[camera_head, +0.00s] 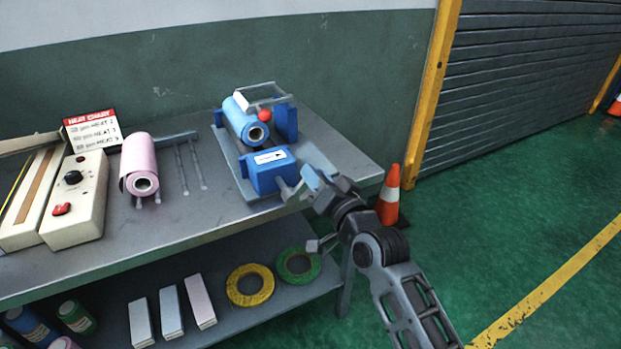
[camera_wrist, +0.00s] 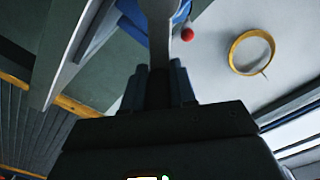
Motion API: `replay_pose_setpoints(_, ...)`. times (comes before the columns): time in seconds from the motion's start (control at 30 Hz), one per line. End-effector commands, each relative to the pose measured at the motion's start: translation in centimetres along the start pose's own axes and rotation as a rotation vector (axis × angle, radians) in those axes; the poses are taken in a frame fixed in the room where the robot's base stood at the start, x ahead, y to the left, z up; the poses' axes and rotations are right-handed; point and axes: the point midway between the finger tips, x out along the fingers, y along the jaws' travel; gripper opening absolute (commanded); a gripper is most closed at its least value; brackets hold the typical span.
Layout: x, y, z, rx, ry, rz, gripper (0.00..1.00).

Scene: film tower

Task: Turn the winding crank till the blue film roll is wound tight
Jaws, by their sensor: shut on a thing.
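The blue film roll (camera_head: 238,122) lies across the winder on the table, its open core facing me. I cannot tell how tight it is wound. The winder's blue box (camera_head: 270,170) with a white label stands at its near end. The winding crank (camera_head: 282,186) comes off the right side of this box, partly hidden by my gripper. My gripper (camera_head: 292,191) is shut on the crank. In the wrist view, the fingers (camera_wrist: 160,88) close around a grey bar (camera_wrist: 160,30), seemingly part of the crank.
A red ball (camera_head: 265,118) on a grey frame is beside the roll. A pink roll (camera_head: 139,165) and a control box (camera_head: 78,200) stand to the left. Tape rings (camera_head: 250,285) lie on the lower shelf. An orange cone (camera_head: 389,195) stands beyond the table's right end.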

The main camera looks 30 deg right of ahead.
Motion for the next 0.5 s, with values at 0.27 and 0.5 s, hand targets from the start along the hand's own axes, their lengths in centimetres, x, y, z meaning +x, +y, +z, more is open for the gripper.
replay_pose_setpoints(0.27,-0.1,2.5,0.7,0.257,0.001,0.012,0.0)
replay_pose_setpoints(0.5,-0.2,3.8,1.6,0.486,0.002,0.012,0.0)
